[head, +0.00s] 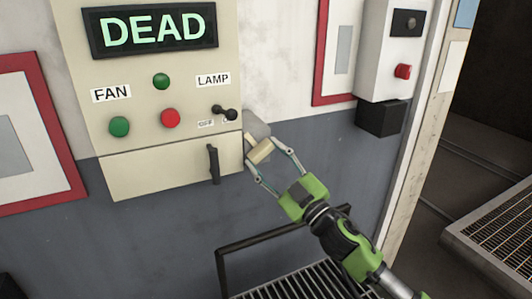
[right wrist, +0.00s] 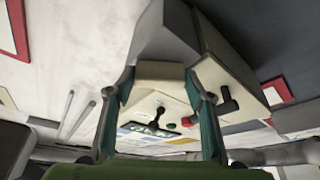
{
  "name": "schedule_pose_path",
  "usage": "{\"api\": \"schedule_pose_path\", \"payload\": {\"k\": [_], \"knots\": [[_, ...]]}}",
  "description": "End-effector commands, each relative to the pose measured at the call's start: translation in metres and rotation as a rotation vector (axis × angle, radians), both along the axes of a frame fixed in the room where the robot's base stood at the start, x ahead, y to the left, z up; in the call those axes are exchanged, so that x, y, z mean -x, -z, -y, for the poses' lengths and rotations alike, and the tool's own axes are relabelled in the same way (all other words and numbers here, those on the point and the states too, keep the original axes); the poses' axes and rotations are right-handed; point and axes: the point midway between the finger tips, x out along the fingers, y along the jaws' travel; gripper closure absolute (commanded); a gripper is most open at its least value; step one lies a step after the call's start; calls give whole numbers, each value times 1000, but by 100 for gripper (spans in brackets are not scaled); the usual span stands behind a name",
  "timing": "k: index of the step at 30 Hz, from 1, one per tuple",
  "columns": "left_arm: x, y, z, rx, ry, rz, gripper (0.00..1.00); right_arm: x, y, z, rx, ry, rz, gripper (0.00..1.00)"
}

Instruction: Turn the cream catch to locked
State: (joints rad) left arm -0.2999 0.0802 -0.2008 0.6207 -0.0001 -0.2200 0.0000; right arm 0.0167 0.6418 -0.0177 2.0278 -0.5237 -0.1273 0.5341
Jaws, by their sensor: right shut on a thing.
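The cream catch (head: 261,151) is a small block on the right side of the cream control box (head: 150,180), in front of a light grey plate (head: 257,128). My right gripper (head: 263,153) reaches it from the lower right, its fingers on either side of the block and shut on it. In the right wrist view the catch (right wrist: 160,70) sits between the two teal fingers (right wrist: 160,78). No locked or unlocked marking can be read at the catch. My left gripper is not in view.
The box carries a DEAD display (head: 150,30), a black toggle (head: 225,112), several coloured buttons and a black handle (head: 213,164) close to my fingers. A black rail (head: 265,240) and grating (head: 300,280) lie below. A white box with a red button (head: 403,71) hangs at right.

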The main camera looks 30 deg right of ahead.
Motion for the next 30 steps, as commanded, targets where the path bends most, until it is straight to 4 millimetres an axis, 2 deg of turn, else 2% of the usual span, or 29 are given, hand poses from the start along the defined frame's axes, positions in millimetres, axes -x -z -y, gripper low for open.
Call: {"api": "schedule_pose_path", "payload": {"k": [1, 18, 30], "knots": [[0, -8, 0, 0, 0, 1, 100, 0, -3, 1, 49, 0, -7, 73], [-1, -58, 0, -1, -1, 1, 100, 0, -8, 4, 587, 0, -36, 73], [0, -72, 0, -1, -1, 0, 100, 0, -8, 5, 873, 1, -50, 73]]}}
